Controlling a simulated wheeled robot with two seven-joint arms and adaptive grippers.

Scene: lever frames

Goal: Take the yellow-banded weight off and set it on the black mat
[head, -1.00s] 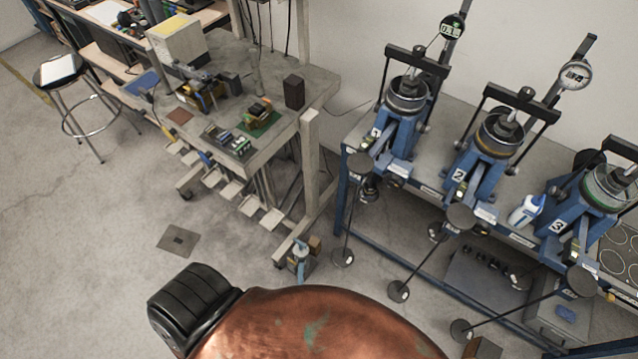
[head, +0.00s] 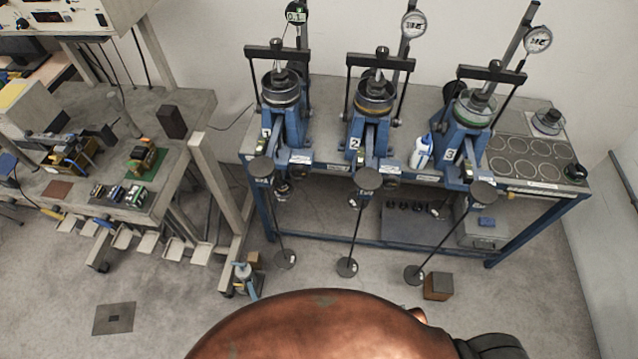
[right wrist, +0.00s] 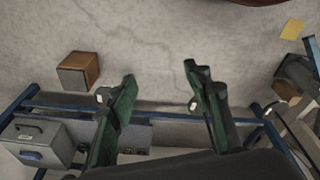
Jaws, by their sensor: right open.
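No weight with a clear yellow band can be made out. In the head view lever frame 2 (head: 368,140) carries a cell with a yellowish-brown ring (head: 374,102). Thin rods slant down in front of the frames, with dark discs (head: 347,267) at their lower ends. A dark flat mat-like sheet (head: 405,235) lies on the low shelf with small dark pieces on it; I cannot tell whether it is the black mat. My right gripper (right wrist: 160,75) is open and empty in the right wrist view, above the floor by the bench's blue rail. My left gripper is not in view.
Lever frames 1 (head: 282,125) and 3 (head: 465,130) flank frame 2. A white-and-blue bottle (head: 421,152) stands between 2 and 3. A panel of ringed spots (head: 515,160) is at the bench's right. A brown box (head: 438,287) sits on open floor in front.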

